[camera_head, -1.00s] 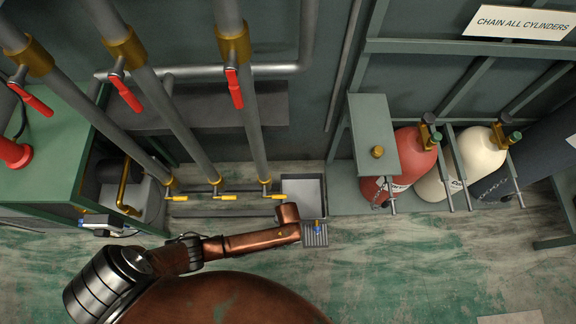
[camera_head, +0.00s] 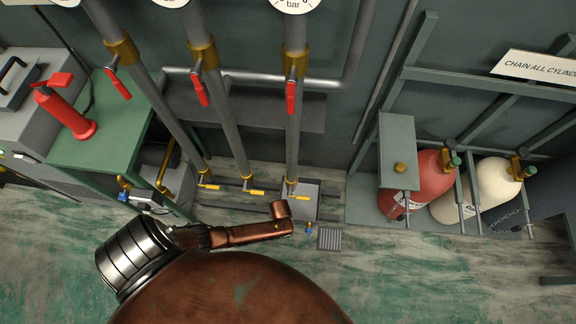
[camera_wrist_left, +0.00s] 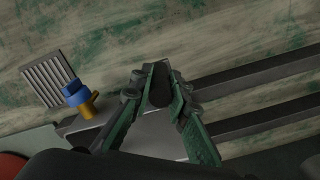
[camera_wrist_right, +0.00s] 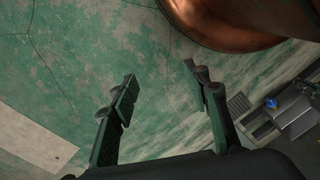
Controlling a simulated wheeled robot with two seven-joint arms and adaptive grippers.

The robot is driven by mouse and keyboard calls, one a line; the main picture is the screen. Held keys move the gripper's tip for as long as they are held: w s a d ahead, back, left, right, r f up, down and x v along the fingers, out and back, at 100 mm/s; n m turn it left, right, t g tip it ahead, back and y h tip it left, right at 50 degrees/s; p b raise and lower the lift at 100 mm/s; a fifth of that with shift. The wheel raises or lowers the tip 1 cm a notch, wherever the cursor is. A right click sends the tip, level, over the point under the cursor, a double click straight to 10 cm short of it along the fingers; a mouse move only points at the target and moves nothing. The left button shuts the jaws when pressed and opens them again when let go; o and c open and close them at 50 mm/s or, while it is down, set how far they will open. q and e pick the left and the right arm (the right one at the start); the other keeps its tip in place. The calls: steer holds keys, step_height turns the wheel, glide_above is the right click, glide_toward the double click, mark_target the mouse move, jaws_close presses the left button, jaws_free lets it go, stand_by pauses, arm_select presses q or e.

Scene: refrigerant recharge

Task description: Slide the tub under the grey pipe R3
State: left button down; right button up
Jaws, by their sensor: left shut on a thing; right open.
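The tub (camera_head: 309,207) is a square grey open box on the floor. In the head view it lies under the lower end of the rightmost upright grey pipe (camera_head: 293,130), whose yellow-handled outlet overlaps the tub; I cannot read a label R3. A blue-topped brass tap (camera_wrist_left: 80,97) is on the tub's side. My right gripper (camera_wrist_right: 160,78) is open and empty over green floor. The tub also shows in the right wrist view (camera_wrist_right: 296,112).
A floor grate (camera_head: 330,239) lies in front of the tub. Two more upright pipes stand left. Red (camera_head: 425,180) and cream (camera_head: 480,190) cylinders stand in a rack at right. A green bench (camera_head: 110,140) is at left.

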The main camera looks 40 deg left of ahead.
arm_select(q)
steer(key=shift+s+a+p, duration=0.4)
steer(key=shift+s+a, duration=0.3)
steer(key=shift+a, duration=0.3)
steer(key=shift+s+a+p, duration=0.4)
steer(key=shift+s+a, duration=0.25)
steer(key=shift+a, duration=0.35)
arm_select(e)
step_height(320, 180, down, 7)
steer(key=shift+d, duration=0.35)
steer(key=shift+s+r, duration=0.1)
arm_select(q)
steer(key=c, duration=1.8)
jaws_free()
steer(key=shift+c, duration=0.2)
steer(key=shift+d, duration=0.1)
step_height(320, 180, up, 12)
